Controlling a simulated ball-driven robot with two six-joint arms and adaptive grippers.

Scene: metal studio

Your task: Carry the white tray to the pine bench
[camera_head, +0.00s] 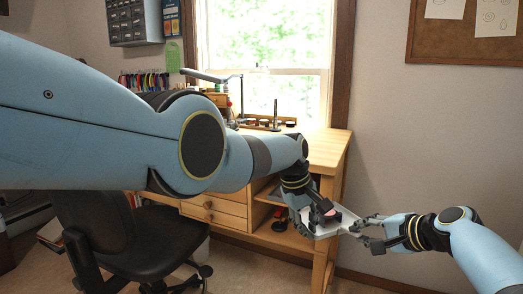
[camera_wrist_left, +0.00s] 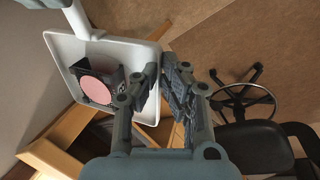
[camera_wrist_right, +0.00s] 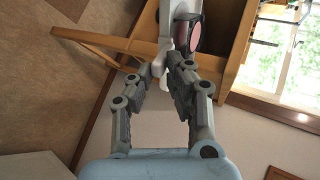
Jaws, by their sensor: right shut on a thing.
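The white tray (camera_head: 349,217) is held up in front of the wooden bench's right end, between my two grippers. A dark item with a round pink face (camera_wrist_left: 95,90) lies in it, partly hidden by my left gripper in the head view. My left gripper (camera_head: 312,218) is at the tray's left side; in the left wrist view its fingers (camera_wrist_left: 162,82) close on the tray wall, one inside and one outside. My right gripper (camera_head: 362,226) is shut on the tray's right side; the right wrist view shows the white edge (camera_wrist_right: 162,62) between its fingers.
The pine bench (camera_head: 322,150) stands behind the tray, under the window, with tools along its back and an open shelf and drawers (camera_head: 217,204) below. A black swivel chair (camera_head: 135,243) stands at the left front. Floor shows in front of the bench.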

